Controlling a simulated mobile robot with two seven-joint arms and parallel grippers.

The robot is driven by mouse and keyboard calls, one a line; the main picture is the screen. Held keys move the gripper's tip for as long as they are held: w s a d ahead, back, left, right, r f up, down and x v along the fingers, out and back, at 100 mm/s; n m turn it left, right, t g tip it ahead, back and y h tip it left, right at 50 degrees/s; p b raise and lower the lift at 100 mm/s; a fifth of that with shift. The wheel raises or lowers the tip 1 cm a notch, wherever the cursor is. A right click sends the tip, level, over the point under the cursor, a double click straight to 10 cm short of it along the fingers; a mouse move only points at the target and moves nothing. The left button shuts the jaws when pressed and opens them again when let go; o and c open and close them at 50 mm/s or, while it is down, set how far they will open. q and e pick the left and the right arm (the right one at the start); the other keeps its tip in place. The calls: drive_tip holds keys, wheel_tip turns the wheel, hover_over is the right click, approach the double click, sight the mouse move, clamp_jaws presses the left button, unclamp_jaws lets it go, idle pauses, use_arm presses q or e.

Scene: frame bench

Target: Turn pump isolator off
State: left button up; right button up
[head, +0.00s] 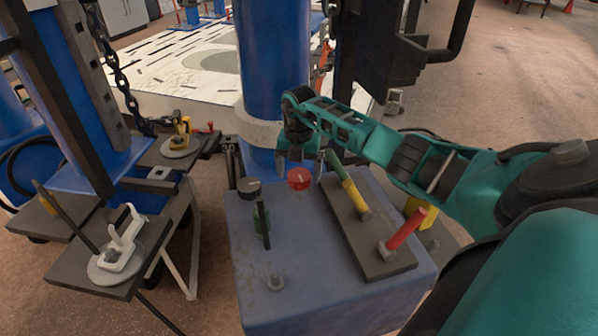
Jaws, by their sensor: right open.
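A red round knob (299,180) with a small pale mark sits near the far edge of the blue box's top; no label shows which control is the pump isolator. My right gripper (301,166) is open, pointing down over the red knob, its fingertips to either side of it. I cannot tell whether they touch it. A dark round knob (249,186) with a pale mark is left of it. My left gripper is not in view.
The blue box (325,285) also carries a dark upright lever (262,222) and a dark plate (385,262) with a green-yellow lever (352,193) and a red-handled lever (407,229). A blue post (272,60) stands behind. Left trays (62,272) hold clamps.

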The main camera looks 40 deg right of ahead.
drive_tip(key=shift+f, duration=0.15)
drive_tip(key=c, duration=1.1)
